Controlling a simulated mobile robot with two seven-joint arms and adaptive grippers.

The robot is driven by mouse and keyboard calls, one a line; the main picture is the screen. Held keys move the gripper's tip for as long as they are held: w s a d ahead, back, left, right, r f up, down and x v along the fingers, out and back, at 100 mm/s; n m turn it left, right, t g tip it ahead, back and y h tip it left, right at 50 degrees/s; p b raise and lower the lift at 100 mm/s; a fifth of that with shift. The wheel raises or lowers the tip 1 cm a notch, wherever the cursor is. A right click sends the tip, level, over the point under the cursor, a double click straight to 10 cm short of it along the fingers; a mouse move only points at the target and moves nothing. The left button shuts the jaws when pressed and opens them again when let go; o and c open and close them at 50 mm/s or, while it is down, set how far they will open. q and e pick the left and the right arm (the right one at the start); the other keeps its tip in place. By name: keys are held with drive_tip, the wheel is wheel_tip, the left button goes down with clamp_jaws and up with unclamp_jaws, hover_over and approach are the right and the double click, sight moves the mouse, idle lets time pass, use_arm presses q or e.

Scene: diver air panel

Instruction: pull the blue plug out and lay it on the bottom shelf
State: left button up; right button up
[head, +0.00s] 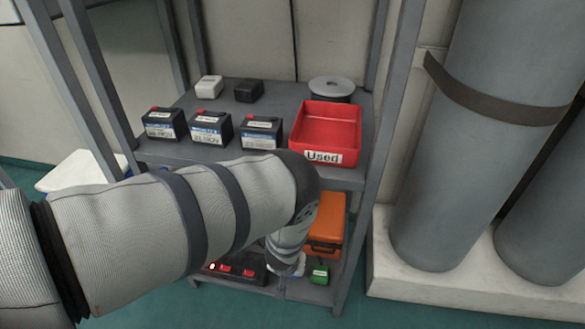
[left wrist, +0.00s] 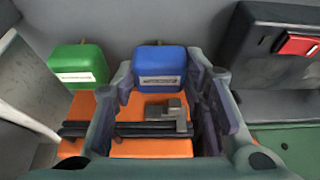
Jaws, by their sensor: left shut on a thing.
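My left gripper (head: 287,265) reaches down to the bottom shelf in the head view, mostly hidden behind its own wrist. In the left wrist view the blue plug (left wrist: 160,66) sits between the two fingers of this gripper (left wrist: 165,90), which is shut on it. The plug's underside is hidden, so I cannot tell whether it touches the shelf. The black power strip (left wrist: 270,50) with a red switch (left wrist: 299,44) lies apart to the right; in the head view the strip (head: 238,268) is left of the gripper. My right gripper is not in view.
A green plug (left wrist: 78,66) is close beside the blue one, and it also shows in the head view (head: 320,273). An orange case (head: 326,225) stands just behind. The upper shelf holds several batteries (head: 210,127) and a red "Used" tray (head: 330,125). Rack posts (head: 372,190) flank the shelves.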

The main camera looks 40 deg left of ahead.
use_arm(q)
drive_tip(key=shift+f, duration=0.25)
idle(0.4)
drive_tip(key=o, duration=1.4)
drive_tip(key=shift+r, duration=0.1)
